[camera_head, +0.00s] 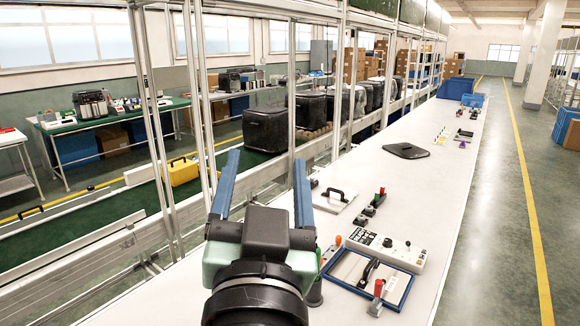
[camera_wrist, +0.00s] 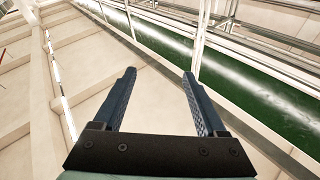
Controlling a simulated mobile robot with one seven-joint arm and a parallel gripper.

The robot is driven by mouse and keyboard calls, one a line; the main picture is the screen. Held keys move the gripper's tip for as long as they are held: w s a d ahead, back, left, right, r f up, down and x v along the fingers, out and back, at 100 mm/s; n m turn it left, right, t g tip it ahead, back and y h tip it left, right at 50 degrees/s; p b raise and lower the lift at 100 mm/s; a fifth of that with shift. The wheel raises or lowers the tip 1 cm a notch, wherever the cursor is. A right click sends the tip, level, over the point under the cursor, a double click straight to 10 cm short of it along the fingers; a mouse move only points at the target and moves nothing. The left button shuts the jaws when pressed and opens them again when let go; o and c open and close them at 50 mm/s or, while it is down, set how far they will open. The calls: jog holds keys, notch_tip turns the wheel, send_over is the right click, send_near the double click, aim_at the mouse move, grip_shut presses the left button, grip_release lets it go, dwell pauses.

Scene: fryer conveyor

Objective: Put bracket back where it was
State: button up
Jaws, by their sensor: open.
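My gripper (camera_head: 267,163) is open and empty, with two blue fingers spread apart. It is raised in front of the conveyor side of the long white table. In the wrist view my gripper (camera_wrist: 159,74) has nothing between its fingers, with pale floor and a green belt beyond. I cannot tell for certain which thing is the bracket. A black handle-shaped piece (camera_head: 369,270) is at the blue-framed tray (camera_head: 399,298), right of my gripper. Another black handle-shaped piece (camera_head: 334,193) is on a pale plate farther along the table.
A control box (camera_head: 384,246) and small red- and green-topped parts (camera_head: 379,197) are on the white table. A dark flat lid (camera_head: 406,150) lies farther back. Upright posts and the green conveyor with black cases (camera_head: 265,130) are to the left. A yellow case (camera_head: 184,170) stands there too.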

jog(key=s+d+r+n+t, duration=0.1)
jog(key=s+r+t, duration=0.2)
jog(key=r, duration=0.4)
jog(key=s+d+r+n+t, duration=0.1)
jog(key=s+r+t, duration=0.2)
jog(key=s+r, duration=0.3)
notch_tip(320, 180, up, 3)
jog(key=shift+d+f, duration=0.2)
jog(key=shift+d, duration=0.1)
jog(key=shift+s, duration=0.1)
